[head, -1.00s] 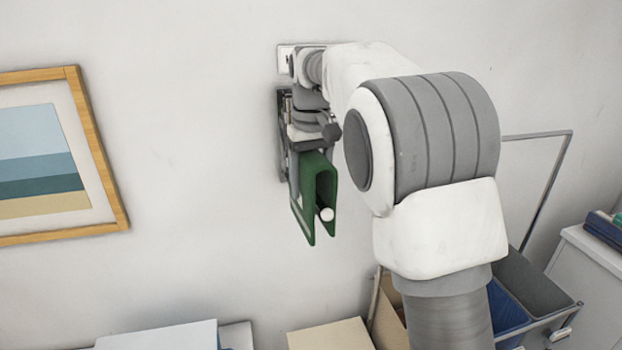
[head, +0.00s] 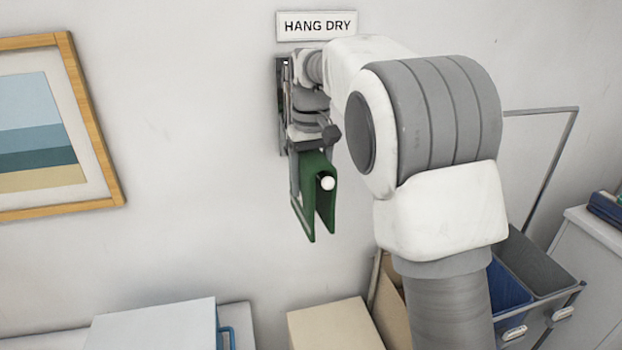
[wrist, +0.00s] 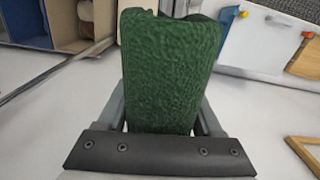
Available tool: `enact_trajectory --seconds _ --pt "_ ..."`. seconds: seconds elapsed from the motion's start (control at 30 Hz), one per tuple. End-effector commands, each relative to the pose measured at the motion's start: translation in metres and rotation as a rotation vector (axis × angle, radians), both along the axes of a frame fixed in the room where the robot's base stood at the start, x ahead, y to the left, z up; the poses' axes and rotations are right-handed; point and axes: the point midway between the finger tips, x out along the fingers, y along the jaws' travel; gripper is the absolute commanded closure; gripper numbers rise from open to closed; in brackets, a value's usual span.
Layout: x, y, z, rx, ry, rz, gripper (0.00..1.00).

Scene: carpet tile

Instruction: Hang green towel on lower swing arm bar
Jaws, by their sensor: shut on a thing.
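The green towel (head: 322,190) hangs folded as an upside-down U, with its two flaps pointing down. My gripper (head: 313,148) is shut on the top of the towel, which fills the space between the fingers in the wrist view (wrist: 170,75). The round white end of a swing arm bar (head: 327,183) shows between the flaps, close under the fold. Whether the fold touches the bar cannot be told. The rest of the bar and most of the wall mount (head: 283,135) are hidden behind towel and gripper.
A "HANG DRY" sign (head: 316,26) is on the wall just above my gripper. A framed picture (head: 110,165) hangs at left. Below are a white box (head: 155,325), a cardboard box (head: 335,325) and bins (head: 535,265) at right. The wall between picture and mount is clear.

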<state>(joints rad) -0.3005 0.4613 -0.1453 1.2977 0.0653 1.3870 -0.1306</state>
Motion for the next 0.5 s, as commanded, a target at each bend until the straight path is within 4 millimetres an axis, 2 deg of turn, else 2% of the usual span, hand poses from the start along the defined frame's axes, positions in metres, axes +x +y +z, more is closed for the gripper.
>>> enact_trajectory --seconds 0.27,0.3,0.43,0.5 --pt "0.0001 0.0 0.0 0.0 -0.001 0.0 1.0" --pt "0.0001 0.0 0.0 0.0 -0.001 0.0 0.27" --pt "0.0001 0.0 -0.0001 0.0 -0.001 0.0 0.04" --pt "0.0001 0.0 -0.0001 0.0 -0.001 0.0 0.0"
